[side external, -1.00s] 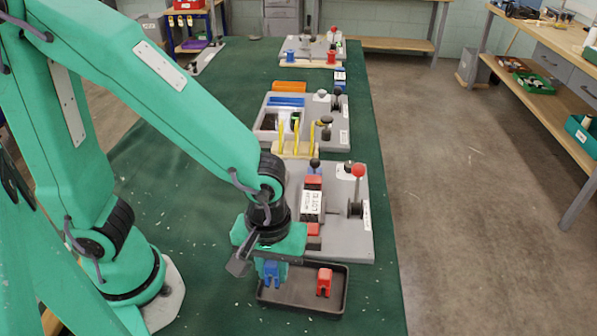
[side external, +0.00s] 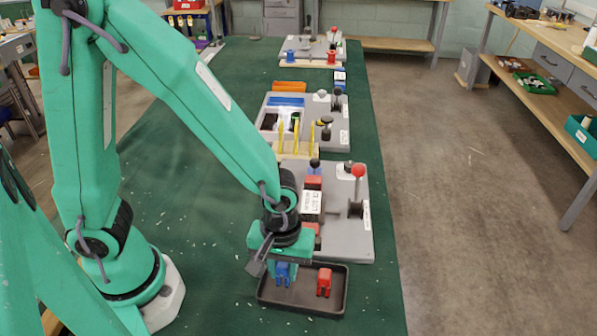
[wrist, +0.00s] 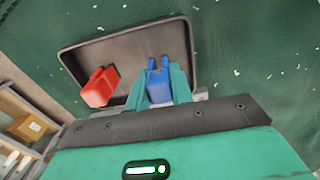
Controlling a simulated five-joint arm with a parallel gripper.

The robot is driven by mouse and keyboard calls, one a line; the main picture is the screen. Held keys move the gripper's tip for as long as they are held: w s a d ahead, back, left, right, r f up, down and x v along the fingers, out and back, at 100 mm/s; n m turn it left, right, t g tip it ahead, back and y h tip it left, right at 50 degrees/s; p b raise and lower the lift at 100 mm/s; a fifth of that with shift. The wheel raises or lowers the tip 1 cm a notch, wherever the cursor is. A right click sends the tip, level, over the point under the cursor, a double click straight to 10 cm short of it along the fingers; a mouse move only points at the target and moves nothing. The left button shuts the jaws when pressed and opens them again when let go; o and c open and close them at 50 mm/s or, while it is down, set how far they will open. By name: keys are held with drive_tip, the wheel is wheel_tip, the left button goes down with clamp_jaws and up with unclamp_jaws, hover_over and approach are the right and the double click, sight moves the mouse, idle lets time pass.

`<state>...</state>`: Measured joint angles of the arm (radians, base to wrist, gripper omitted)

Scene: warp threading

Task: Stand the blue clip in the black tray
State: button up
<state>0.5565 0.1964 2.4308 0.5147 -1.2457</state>
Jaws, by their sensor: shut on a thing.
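The blue clip (side external: 282,271) is between the jaws of my gripper (side external: 283,266), which is shut on it. In the wrist view the blue clip (wrist: 158,82) sits between the two green fingers (wrist: 157,88), its two prongs pointing away from the gripper. The black tray (side external: 335,304) lies on the green table below, and the clip is over its left part. From these views I cannot tell whether the clip touches the tray floor. A red clip (side external: 324,281) stands in the right part of the tray, apart from my gripper.
A grey board (side external: 350,240) with a red-knobbed lever (side external: 358,171) stands just behind the tray. Yellow upright pieces (side external: 297,138) and more fixtures are farther back. The green cloth left of the tray is clear.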

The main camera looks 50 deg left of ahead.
drive_tip(key=shift+f, duration=0.5)
drive_tip(key=shift+f, duration=0.15)
drive_tip(key=o, duration=0.9)
drive_tip(key=shift+o, duration=0.2)
drive_tip(key=shift+r, duration=6.2)
